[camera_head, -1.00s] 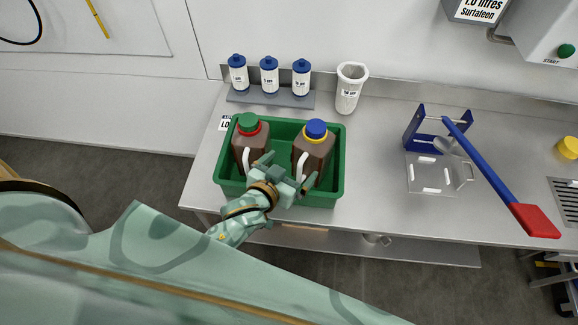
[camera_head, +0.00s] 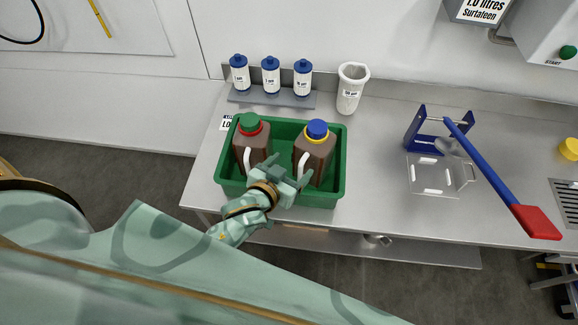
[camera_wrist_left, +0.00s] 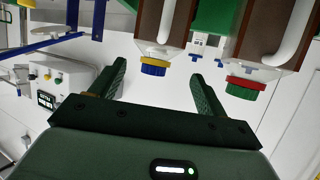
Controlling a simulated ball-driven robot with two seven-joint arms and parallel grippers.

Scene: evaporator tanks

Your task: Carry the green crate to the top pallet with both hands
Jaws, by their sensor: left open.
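The green crate (camera_head: 340,165) stands on the steel counter, near its front left edge. In it are two brown jugs: one with a green cap and red ring (camera_head: 251,142), the other with a blue cap and yellow ring (camera_head: 315,152). My left gripper (camera_head: 282,172) is open over the crate's front side, between the jugs, and hides part of the front rim. In the left wrist view my left gripper's fingers (camera_wrist_left: 156,85) are spread with nothing between them. The green crate also shows there (camera_wrist_left: 213,20). My right gripper is not in view, nor is a clearly recognisable pallet.
Several small white bottles with blue caps (camera_head: 271,77) stand on a rack behind the crate. A white beaker (camera_head: 351,90) is beside them. A blue stand (camera_head: 424,125) and a blue-handled red tool (camera_head: 500,185) lie to the right. Counter between crate and stand is clear.

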